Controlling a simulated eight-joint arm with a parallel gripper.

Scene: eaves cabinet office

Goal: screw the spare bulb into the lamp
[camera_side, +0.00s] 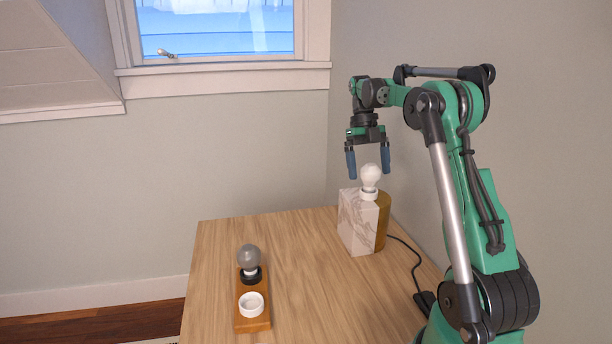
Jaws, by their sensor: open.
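The lamp (357,224) stands at the back right of the table, with a block base of pale veined stone and a brass-coloured part. A white bulb (371,174) sits upright in the lamp's white socket. My gripper (369,175) points down over it, open, with its blue fingers apart on either side of the bulb's upper part; I see no contact. A grey, smoky bulb (249,258) stands upright in a black seat on a wooden holder (254,325). The holder's white ring-shaped seat (251,304) is empty. I cannot tell from looks alone which bulb is the spare.
The wooden table (310,290) is clear between the holder and the lamp. A black cord (408,247) runs from the lamp to a dark block (425,301) at the table's right edge. A wall stands close behind the lamp, and a window (217,30) is at the back.

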